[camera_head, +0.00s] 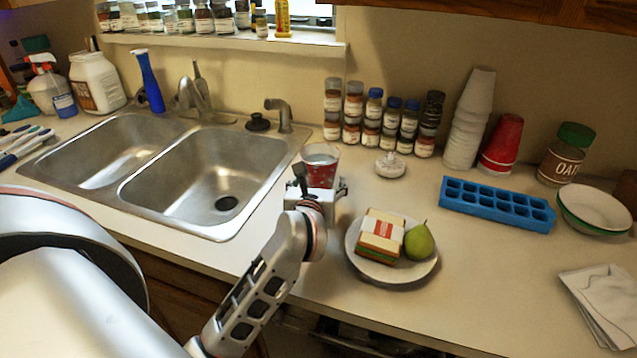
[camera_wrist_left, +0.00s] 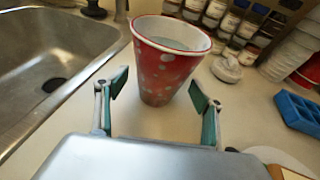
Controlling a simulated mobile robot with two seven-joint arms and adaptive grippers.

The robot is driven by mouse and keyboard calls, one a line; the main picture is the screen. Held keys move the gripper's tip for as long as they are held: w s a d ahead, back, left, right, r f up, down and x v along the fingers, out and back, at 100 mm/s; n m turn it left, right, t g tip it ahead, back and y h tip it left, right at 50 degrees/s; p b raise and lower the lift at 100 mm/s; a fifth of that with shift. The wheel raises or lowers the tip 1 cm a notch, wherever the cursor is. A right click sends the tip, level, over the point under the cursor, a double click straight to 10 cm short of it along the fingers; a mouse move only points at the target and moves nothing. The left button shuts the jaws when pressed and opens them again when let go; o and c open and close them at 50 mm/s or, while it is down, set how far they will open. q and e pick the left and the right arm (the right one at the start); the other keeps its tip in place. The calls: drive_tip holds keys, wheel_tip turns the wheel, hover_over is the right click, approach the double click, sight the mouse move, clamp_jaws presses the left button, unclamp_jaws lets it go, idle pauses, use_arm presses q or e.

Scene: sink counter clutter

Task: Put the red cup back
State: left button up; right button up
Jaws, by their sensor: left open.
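A red cup with pale spots and a white rim (camera_head: 321,172) stands upright on the counter, just right of the sink. It also shows in the left wrist view (camera_wrist_left: 165,76), close in front of the gripper. My left gripper (camera_head: 322,187) is open in front of the cup, and in the left wrist view its fingertips (camera_wrist_left: 158,92) stand on either side of the cup's near face with gaps. Another red cup or stack of cups (camera_head: 502,143) stands upside down at the back right, beside a stack of white cups (camera_head: 469,120). My right gripper is not in view.
A plate (camera_head: 391,273) with a sandwich (camera_head: 381,236) and a pear (camera_head: 419,242) lies right of my left gripper. A small white lidded dish (camera_head: 390,165), spice jars (camera_head: 371,135) and a blue ice tray (camera_head: 497,206) stand behind. Open counter lies before the cup stacks.

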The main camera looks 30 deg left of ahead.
use_arm(q)
drive_tip(key=shift+r, duration=0.1)
drive_tip(key=shift+s+d+r, duration=0.1)
drive_tip(key=shift+r, duration=0.05)
drive_tip(key=v, duration=1.1)
drive_tip(key=shift+s+d+r, duration=0.1)
drive_tip(key=shift+s, duration=0.2)
